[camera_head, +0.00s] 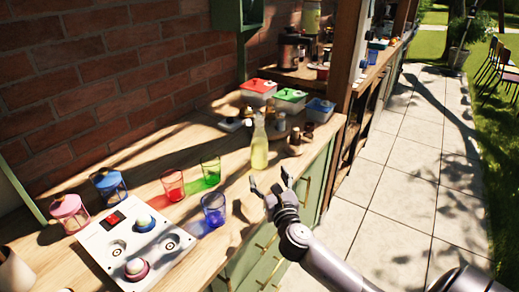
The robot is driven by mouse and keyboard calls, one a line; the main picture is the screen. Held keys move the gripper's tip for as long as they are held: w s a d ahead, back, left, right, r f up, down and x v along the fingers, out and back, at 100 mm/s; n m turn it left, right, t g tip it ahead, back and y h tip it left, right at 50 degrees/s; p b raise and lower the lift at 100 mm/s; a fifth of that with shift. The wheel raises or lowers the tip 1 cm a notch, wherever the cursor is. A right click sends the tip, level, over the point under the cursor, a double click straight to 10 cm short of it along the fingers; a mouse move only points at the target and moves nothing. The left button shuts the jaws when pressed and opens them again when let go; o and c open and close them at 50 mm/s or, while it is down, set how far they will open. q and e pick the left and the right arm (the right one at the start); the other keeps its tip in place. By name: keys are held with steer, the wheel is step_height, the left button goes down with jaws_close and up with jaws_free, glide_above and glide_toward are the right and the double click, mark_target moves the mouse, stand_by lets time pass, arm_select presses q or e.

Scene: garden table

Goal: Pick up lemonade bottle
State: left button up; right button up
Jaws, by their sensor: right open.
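The lemonade bottle (259,150), clear with pale yellow liquid, stands upright on the wooden counter, toward its front edge. My right gripper (270,183) is open and empty, at the counter's front edge, nearer to me and a little right of the bottle. Its fingers point toward the counter and are apart from the bottle. My left gripper is not in view.
Red (173,185), green (211,171) and blue (213,209) glasses stand left of the gripper. A white panel with knobs (112,246) lies at front left. Lidded boxes (290,100) and small jars stand behind the bottle. A brick wall (120,75) backs the counter.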

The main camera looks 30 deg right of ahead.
mark_target(262, 154)
steer(key=x, duration=0.9)
steer(key=shift+w+d+r, duration=0.1)
steer(key=shift+w+d, duration=0.2)
steer(key=shift+w, duration=0.1)
steer(key=x, duration=0.4)
steer(key=shift+w+d+r, duration=0.1)
steer(key=shift+d, duration=0.15)
steer(key=shift+c, duration=0.5)
jaws_close()
steer(key=shift+r, duration=0.1)
